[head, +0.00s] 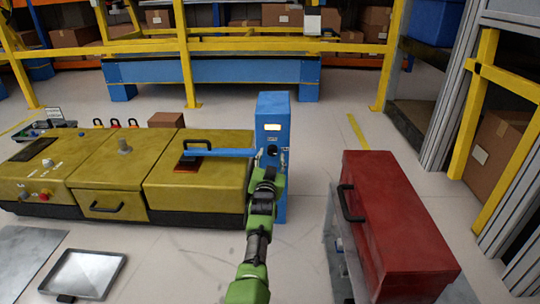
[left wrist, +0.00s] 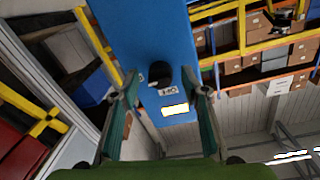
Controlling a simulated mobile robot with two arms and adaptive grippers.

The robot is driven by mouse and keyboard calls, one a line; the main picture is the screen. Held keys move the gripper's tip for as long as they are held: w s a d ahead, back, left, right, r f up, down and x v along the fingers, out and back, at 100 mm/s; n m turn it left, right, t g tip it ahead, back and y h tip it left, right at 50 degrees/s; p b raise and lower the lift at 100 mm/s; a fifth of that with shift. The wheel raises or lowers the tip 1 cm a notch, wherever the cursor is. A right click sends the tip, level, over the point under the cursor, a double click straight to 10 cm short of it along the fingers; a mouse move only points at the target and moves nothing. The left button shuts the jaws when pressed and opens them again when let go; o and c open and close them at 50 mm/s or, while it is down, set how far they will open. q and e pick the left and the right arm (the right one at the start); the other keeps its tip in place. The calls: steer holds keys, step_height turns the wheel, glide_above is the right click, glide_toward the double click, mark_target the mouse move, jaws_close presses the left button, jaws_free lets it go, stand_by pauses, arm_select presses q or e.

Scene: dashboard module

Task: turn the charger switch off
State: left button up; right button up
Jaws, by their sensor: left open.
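A blue charger post (head: 273,106) stands at the centre of the head view, with a lit yellowish display near its top. Its black switch knob (head: 272,150) sits below the display. In the left wrist view the knob (left wrist: 160,76) shows on the blue face, with small white labels beside it; I cannot read its setting surely. My left gripper (head: 271,160) is open in front of the post. In the left wrist view its two fingers (left wrist: 165,88) stand on either side of the knob, with visible gaps. Whether the fingertips reach the knob's depth is unclear. My right gripper is not in view.
A yellow machine (head: 196,172) with black handles stands left of the post, with a blue bar (head: 222,153) reaching over it. A red box (head: 392,215) is at right. A metal tray (head: 87,273) lies lower left. Yellow rails and shelves stand behind.

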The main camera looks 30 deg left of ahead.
arm_select(q)
steer(key=shift+w+a, duration=0.2)
steer(key=shift+w, duration=0.25)
steer(key=shift+r, duration=0.1)
steer(key=c, duration=1.1)
